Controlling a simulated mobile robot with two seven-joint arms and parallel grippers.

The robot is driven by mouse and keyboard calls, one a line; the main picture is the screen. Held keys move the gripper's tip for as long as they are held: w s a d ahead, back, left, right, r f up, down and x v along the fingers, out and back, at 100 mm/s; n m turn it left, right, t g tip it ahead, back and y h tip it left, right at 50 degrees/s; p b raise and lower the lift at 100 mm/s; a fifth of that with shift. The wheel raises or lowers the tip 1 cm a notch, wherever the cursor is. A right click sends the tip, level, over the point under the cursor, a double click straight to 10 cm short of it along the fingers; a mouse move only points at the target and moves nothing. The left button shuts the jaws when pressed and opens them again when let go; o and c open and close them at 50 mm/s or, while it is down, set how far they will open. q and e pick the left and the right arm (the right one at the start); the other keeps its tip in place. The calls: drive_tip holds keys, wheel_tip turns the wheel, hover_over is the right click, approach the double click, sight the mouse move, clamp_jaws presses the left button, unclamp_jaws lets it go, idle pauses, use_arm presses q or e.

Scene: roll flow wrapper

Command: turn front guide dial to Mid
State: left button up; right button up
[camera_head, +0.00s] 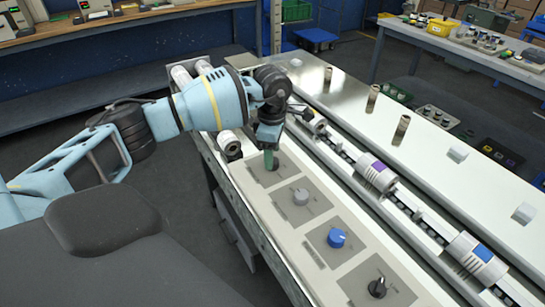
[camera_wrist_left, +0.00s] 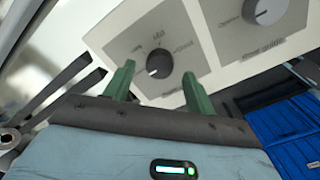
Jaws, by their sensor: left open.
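My left gripper (camera_head: 271,160) points down over the farthest dial panel of the machine's front row. In the left wrist view its green fingers (camera_wrist_left: 158,69) are open, with a dark round dial (camera_wrist_left: 159,62) between them in the picture; whether they touch it is unclear. That dial has a small white mark at its lower left. Above it are printed labels, with "Mid" (camera_wrist_left: 158,36) at the middle. The gripper hides the dial in the head view. The panel's name is not readable, so I cannot confirm it is the front guide dial. My right gripper is not in view.
A grey dial (camera_head: 300,197), a blue dial (camera_head: 337,238) and a black dial (camera_head: 377,287) follow toward the near end. Beside them runs a rail with white rollers (camera_head: 376,173). Small upright posts (camera_head: 372,97) stand on the white top.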

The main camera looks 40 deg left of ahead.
use_arm(q)
drive_tip(key=shift+f, duration=1.2)
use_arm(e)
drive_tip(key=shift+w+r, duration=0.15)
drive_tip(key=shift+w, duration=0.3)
use_arm(q)
drive_tip(key=c, duration=1)
drive_tip(key=shift+o, duration=0.2)
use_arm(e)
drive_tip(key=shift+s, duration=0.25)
